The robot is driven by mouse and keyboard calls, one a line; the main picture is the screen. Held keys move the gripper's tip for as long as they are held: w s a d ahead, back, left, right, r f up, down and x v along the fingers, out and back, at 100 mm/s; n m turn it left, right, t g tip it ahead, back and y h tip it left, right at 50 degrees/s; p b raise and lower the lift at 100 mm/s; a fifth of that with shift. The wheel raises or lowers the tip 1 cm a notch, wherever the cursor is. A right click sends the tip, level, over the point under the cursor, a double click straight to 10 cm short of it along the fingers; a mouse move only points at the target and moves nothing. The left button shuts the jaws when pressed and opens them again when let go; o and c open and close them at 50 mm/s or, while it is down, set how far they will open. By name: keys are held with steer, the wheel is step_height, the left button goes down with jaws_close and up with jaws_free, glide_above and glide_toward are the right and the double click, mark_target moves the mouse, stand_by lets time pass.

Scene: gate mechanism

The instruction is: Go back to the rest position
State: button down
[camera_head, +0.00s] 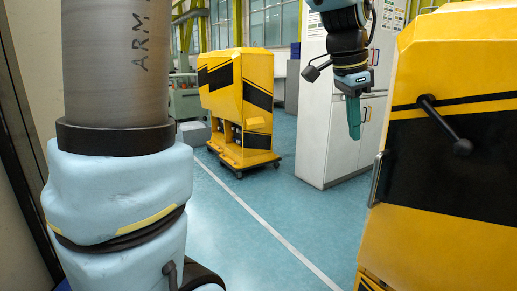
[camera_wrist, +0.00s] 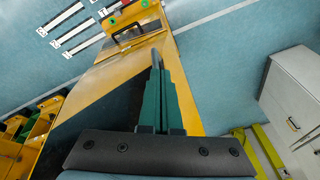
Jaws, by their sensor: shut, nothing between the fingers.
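My gripper (camera_head: 353,117) hangs in the upper right of the head view, fingers pointing down, shut and empty. It is in front of the white cabinet and to the left of the near yellow machine (camera_head: 480,237). In the wrist view my gripper's green fingers (camera_wrist: 157,62) are together with nothing between them. Behind them lies the yellow and black body of a machine (camera_wrist: 97,85), apart from the fingers as far as I can tell. The near machine has a black lever with a round knob (camera_head: 462,147) and a metal handle (camera_head: 377,180) on its left edge.
Another yellow machine (camera_head: 237,105) stands on a wheeled base farther back. A white cabinet (camera_head: 317,125) stands behind my gripper. The blue floor (camera_head: 235,240) with a white line is clear in the middle. Yellow bins (camera_wrist: 42,117) show at the left of the wrist view.

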steer(key=w+a+f+n+y, duration=0.1)
steer(key=w+a+f+n, duration=0.2)
steer(key=a+f+n, duration=0.6)
steer(key=s+a+f+n, duration=0.2)
steer(key=a+f, duration=0.1)
steer(key=a, duration=0.3)
steer(key=s+a+f+n+y, duration=0.1)
steer(key=s+a+f+n, duration=0.1)
steer(key=a+f, duration=0.2)
steer(key=s+a+f+n, duration=0.2)
steer(key=a+f+n, duration=0.1)
steer(key=a, duration=0.5)
steer(key=shift+a+f+y, duration=0.3)
steer(key=shift+a+f, duration=0.05)
steer(key=shift+f, duration=0.05)
steer(key=shift+w, duration=0.1)
